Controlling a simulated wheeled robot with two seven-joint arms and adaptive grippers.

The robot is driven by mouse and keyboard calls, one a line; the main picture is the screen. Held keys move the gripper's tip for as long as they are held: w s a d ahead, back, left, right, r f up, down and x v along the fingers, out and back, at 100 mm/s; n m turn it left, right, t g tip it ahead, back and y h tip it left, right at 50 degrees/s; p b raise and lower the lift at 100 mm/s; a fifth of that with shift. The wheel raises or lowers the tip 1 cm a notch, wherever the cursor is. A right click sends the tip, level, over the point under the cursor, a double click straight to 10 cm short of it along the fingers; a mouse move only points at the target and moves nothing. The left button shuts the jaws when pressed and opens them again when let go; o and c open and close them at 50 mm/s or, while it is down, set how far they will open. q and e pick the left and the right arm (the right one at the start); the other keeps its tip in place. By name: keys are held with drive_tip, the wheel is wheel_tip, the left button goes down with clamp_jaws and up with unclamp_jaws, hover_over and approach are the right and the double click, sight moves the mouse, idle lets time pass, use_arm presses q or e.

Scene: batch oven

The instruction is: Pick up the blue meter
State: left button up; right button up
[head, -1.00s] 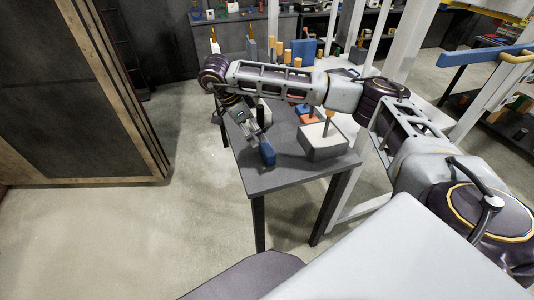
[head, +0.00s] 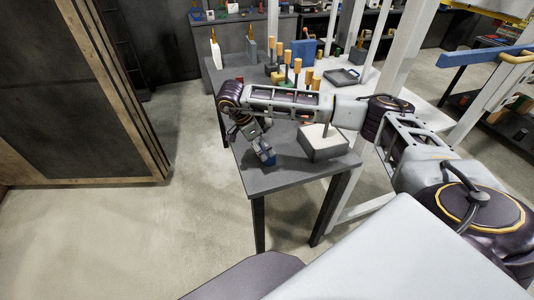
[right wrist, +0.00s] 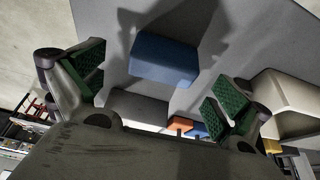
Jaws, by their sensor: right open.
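The blue meter (head: 267,158) lies on the dark grey table near its front left edge, partly covered by my right gripper (head: 258,142) in the head view. In the right wrist view the blue meter (right wrist: 165,58) is a plain blue block lying ahead of and between the green-padded fingers of my right gripper (right wrist: 155,88). The fingers are spread apart with nothing held, and a gap shows between each finger and the meter. My left gripper is not in view.
A white and grey box (head: 322,143) stands right of the meter on the table (head: 285,180). Several wooden-handled items stand farther back, near a dark tray (head: 342,77). A white post (head: 392,60) rises beside the table. The floor left of the table is clear.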

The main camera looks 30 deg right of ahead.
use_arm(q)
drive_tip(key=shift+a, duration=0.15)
use_arm(e)
drive_tip(key=shift+d+f, duration=0.25)
drive_tip(key=shift+f, duration=0.05)
drive_tip(key=p+x, duration=0.1)
drive_tip(key=x, duration=0.2)
drive_tip(key=shift+w+d+f, duration=0.15)
drive_tip(key=shift+d+f, duration=0.05)
drive_tip(key=shift+d, duration=0.05)
drive_tip(key=shift+d+f, duration=0.1)
drive_tip(key=shift+f, duration=0.15)
drive_tip(key=shift+d+f, duration=0.1)
drive_tip(key=shift+f, duration=0.1)
drive_tip(key=shift+c, duration=0.4)
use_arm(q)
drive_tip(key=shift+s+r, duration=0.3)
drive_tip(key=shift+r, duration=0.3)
use_arm(e)
drive_tip(key=c, duration=1)
